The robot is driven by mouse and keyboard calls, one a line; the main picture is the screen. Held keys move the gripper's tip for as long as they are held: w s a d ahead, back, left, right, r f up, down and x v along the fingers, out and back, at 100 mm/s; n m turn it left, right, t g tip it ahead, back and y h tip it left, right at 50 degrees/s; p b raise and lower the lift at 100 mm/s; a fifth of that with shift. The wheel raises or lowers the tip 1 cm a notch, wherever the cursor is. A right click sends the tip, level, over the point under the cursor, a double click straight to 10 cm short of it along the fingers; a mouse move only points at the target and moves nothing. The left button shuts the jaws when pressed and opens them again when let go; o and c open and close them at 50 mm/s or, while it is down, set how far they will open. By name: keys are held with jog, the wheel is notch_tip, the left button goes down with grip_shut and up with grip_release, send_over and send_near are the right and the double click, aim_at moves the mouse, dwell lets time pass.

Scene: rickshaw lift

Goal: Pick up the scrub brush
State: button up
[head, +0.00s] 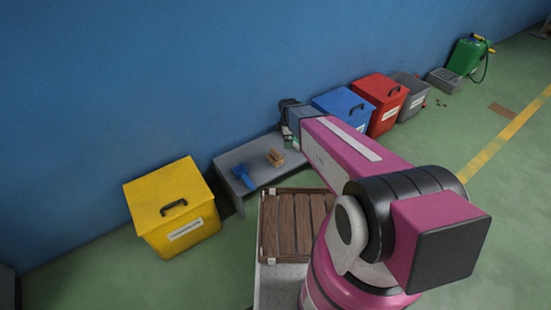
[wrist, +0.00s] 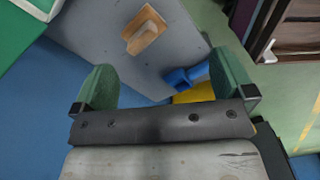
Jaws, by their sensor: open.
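The scrub brush (head: 275,157), a small tan wooden block with a grip on top, lies on the grey bench (head: 232,158) against the blue wall. In the wrist view the brush (wrist: 144,33) lies on the bench top, beyond the fingertips and between their lines. My gripper (wrist: 160,78) is open, its two green fingers wide apart with nothing between them.
A blue tool (head: 241,177) lies left of the brush on the bench; it also shows near the right finger (wrist: 185,78). A yellow bin (head: 170,208) stands left of the bench. Blue (head: 343,105) and red (head: 380,100) bins stand right. A wooden slatted crate (head: 290,225) is in front.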

aim_at(275, 151)
jog(key=w+a+f+n, duration=0.1)
jog(key=a+f+n, duration=0.1)
jog(key=w+a+f+n, duration=0.1)
jog(key=a+n, duration=0.1)
jog(key=w+a+f+n, duration=0.1)
jog(key=a+f+n, duration=0.1)
jog(key=shift+w+f+n, duration=0.25)
jog(key=shift+f+n, duration=0.05)
notch_tip(275, 151, down, 6)
jog(key=shift+r, duration=0.25)
jog(key=shift+w+d+f, duration=0.1)
jog(key=shift+w+f, duration=0.05)
jog(key=shift+f, duration=0.7)
jog(key=shift+w+d+f, duration=0.1)
jog(key=shift+f, duration=0.8)
jog(key=shift+w+d+f, duration=0.1)
jog(key=shift+w+f, duration=0.05)
jog(key=shift+f, duration=0.7)
jog(key=c, duration=1)
